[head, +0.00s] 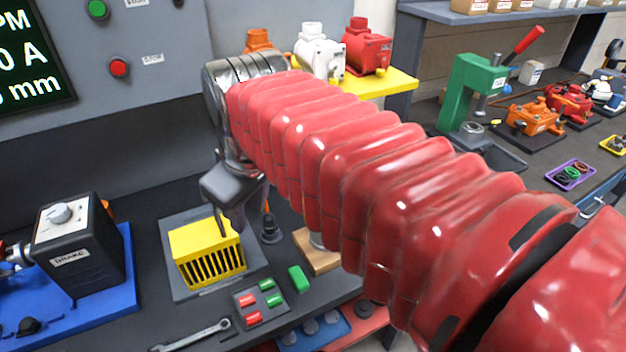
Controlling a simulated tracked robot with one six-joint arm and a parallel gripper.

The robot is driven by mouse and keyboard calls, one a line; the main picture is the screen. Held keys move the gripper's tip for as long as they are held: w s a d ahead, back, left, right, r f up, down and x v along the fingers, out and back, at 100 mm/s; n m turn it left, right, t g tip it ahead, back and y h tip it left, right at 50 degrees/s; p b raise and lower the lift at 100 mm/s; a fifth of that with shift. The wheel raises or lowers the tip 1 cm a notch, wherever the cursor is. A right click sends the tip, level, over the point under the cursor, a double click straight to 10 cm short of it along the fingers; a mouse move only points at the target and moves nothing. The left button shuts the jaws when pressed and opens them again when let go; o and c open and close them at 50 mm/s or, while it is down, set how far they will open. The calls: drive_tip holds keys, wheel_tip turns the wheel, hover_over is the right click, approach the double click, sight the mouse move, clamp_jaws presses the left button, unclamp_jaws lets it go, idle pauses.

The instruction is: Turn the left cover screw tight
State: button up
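A yellow slotted cover (207,252) sits on a grey plate on the bench, left of centre in the head view. The left cover screw cannot be made out. My gripper (232,205) is at the end of my red-sleeved arm, over the back right part of the cover. A thin dark rod (219,222) points down from the gripper area to the top of the cover. I cannot tell whether it is a finger or a held tool, or whether it touches.
A black brake box (78,245) on a blue base stands left. A button box (259,303), green block (299,279) and wrench (192,336) lie in front. A wooden block (313,256) is partly behind my arm. Motors stand on a yellow shelf (385,82) behind.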

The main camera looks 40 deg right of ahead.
drive_tip(key=d+r+n+g, duration=0.2)
drive_tip(key=d+r, duration=0.2)
drive_tip(key=d, duration=0.4)
drive_tip(key=w+d+r+n+g, duration=0.1)
drive_tip(key=d+r+n, duration=0.2)
drive_tip(key=d, duration=0.6)
wheel_tip(320, 180, up, 2)
drive_tip(key=shift+w+r+g+y, duration=0.2)
drive_tip(key=shift+g+y, duration=0.2)
drive_tip(key=shift+f, duration=0.1)
wheel_tip(320, 180, down, 14)
drive_tip(key=shift+r, duration=0.15)
clamp_jaws()
